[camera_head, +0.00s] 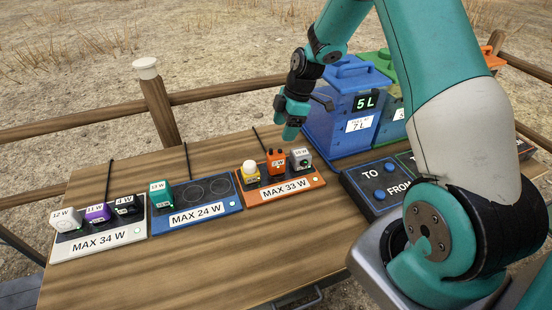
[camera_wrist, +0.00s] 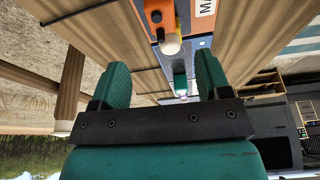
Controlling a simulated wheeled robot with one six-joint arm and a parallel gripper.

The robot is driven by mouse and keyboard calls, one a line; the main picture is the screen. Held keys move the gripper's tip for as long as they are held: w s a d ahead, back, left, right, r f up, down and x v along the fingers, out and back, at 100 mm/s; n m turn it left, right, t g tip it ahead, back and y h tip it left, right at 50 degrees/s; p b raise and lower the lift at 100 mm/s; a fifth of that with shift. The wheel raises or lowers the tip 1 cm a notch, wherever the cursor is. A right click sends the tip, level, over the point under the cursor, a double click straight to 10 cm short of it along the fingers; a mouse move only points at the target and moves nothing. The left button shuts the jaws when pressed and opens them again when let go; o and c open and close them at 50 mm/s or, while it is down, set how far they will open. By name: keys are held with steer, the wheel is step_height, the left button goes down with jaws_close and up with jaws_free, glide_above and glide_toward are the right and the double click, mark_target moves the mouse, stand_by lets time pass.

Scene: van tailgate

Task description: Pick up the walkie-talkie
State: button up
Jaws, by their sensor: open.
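The walkie-talkie is most likely the small orange device (camera_head: 276,161) with dark knobs on top, in the middle of the orange MAX 33 W charging board (camera_head: 291,190). In the wrist view its orange body (camera_wrist: 158,14) shows at the top edge, partly cut off. A yellow lamp with a white top (camera_head: 249,170) stands just left of it, and a grey 10 W device (camera_head: 301,157) just right. My gripper (camera_head: 290,132) is above and behind the board, apart from the devices. In the wrist view its green fingers (camera_wrist: 163,78) are spread with nothing between them.
A blue MAX 24 W board (camera_head: 206,209) holds a teal device (camera_head: 160,193) and empty round spots. A white MAX 34 W board (camera_head: 99,242) holds three devices. Blue 5 L container (camera_head: 345,115) and TO/FROM panel (camera_head: 380,192) stand right. The front tabletop (camera_head: 210,260) is clear.

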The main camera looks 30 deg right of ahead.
mark_target(276, 154)
steer(key=p+x, duration=0.1)
steer(key=x, duration=0.5)
steer(key=shift+a+f+p, duration=0.15)
steer(key=shift+f+p, duration=0.15)
steer(key=shift+f, duration=0.05)
steer(key=shift+p+x, duration=1.2)
steer(key=shift+x, duration=1.5)
steer(key=shift+s+f, duration=0.1)
steer(key=shift+s, duration=0.05)
steer(key=shift+c, duration=0.2)
steer(key=c, duration=1.1)
